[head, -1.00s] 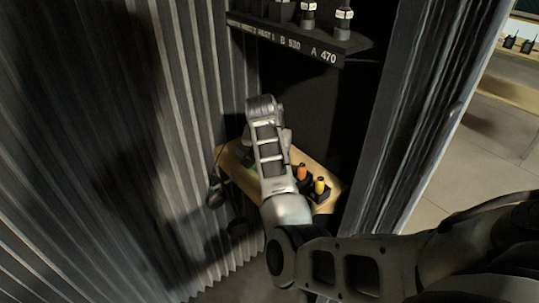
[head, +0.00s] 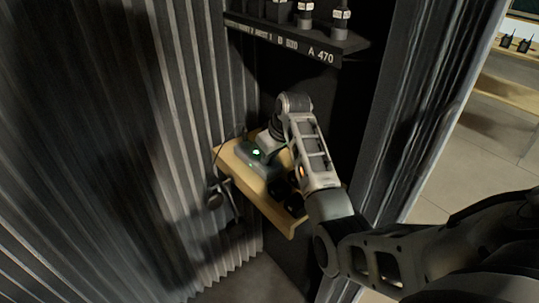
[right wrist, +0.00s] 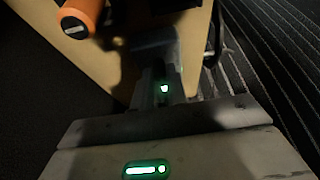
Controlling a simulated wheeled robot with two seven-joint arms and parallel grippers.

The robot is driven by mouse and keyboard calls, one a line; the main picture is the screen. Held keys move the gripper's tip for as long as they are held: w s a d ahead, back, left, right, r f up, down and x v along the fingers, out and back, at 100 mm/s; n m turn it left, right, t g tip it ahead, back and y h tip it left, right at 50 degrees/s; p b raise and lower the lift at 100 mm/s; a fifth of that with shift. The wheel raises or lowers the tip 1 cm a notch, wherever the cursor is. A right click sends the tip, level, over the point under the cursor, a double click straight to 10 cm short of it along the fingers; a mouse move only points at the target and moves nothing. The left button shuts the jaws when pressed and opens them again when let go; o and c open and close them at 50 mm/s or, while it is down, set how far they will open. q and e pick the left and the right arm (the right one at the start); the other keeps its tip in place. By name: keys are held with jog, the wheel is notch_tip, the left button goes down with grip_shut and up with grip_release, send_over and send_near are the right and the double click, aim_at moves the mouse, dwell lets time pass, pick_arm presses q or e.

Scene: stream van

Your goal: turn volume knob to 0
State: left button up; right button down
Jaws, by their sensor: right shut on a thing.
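In the head view my right gripper (head: 275,180) reaches down over a small wooden shelf (head: 232,170). Its grey body with a green light hangs from the bent wrist. In the right wrist view the gripper (right wrist: 157,50) points at the wooden board, shut on a small dark thing, which I take for the volume knob. The knob is mostly hidden by the fingers and shadow, and its setting cannot be read. My left gripper is not in view.
A dark headset (head: 217,196) hangs at the shelf's left edge. Above is a black rack (head: 345,45) labelled "A 470" with several bottle-like items. A corrugated wall (head: 150,100) is close at left. A dark door post (head: 425,110) stands right of my arm.

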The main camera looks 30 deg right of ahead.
jog(key=shift+d+n+y, duration=0.15)
jog(key=shift+n+y, duration=0.65)
jog(key=shift+n, duration=1.5)
jog(key=c, duration=1.4)
grip_release()
jog(key=v, duration=0.7)
jog(key=shift+w+r+b, duration=0.1)
jog(key=shift+r+b, duration=0.2)
